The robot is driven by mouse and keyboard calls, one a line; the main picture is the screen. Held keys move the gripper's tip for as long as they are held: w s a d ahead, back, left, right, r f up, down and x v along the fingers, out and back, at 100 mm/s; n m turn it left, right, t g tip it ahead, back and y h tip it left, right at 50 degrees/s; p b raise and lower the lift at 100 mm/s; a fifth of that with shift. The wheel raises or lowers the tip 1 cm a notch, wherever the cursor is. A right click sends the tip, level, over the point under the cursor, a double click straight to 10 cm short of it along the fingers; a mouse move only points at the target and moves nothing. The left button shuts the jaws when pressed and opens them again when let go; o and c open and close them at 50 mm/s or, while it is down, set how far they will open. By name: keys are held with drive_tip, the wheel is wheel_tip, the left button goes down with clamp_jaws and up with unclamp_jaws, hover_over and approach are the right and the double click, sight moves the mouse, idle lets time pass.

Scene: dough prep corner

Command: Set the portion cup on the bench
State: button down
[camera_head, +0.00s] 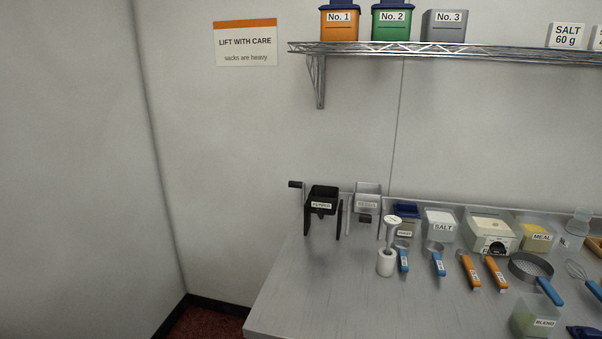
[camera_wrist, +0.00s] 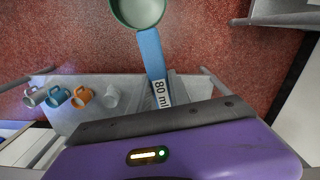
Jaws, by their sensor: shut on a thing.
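In the wrist view a portion cup with a round, pale green bowl (camera_wrist: 138,8) and a flat blue handle (camera_wrist: 152,55) marked "80 ml" is held out from my gripper (camera_wrist: 160,108). My gripper is shut on the handle's near end, and the bowl is partly cut off by the top edge. The cup hangs over red floor and a grey surface, apart from both. The steel bench (camera_head: 310,300) fills the lower right of the head view. My gripper and the held cup do not show there.
The bench's front left is clear. In the wrist view several mugs, one orange (camera_wrist: 82,97), stand on a grey surface (camera_wrist: 195,90) below.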

drive_tip(key=shift+r+p, duration=2.2)
drive_tip(key=shift+r, duration=0.25)
drive_tip(key=shift+f, duration=0.1)
